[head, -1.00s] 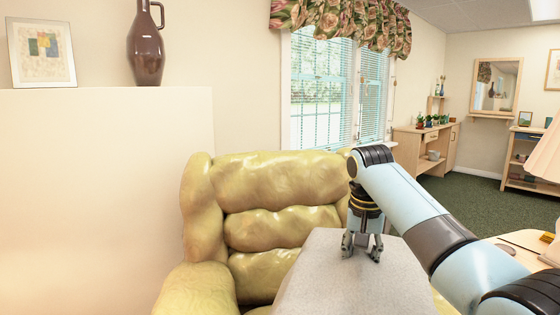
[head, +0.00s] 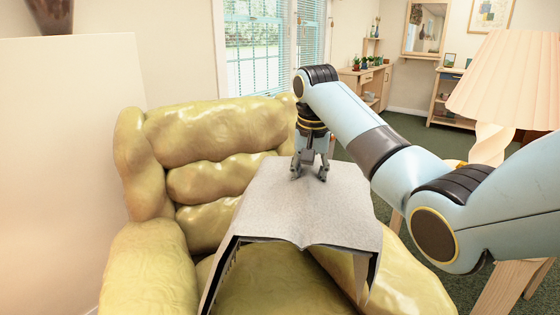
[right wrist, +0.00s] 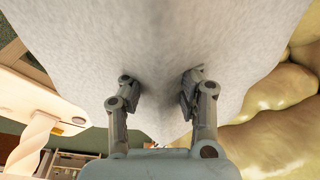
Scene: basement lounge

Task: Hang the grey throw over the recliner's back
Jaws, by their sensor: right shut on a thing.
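The grey throw (head: 300,215) hangs from my right gripper (head: 310,172) in the head view, draped in front of the yellow-green recliner (head: 215,128) and above its seat. Its lower edges hang free near the seat and the right armrest; I cannot tell whether they touch. In the right wrist view the throw (right wrist: 150,40) fills the upper middle, with the fingers of my right gripper (right wrist: 157,92) pressed into it. The recliner's padding (right wrist: 275,120) shows at the right there. The recliner's back is bare. My left gripper is not in view.
A lamp with a pleated pink shade (head: 510,80) stands on the right, beside my right arm. A tall pale wall block (head: 65,160) stands left of the recliner. A window (head: 268,50) is behind it. Green carpet (head: 420,145) is open at the back right.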

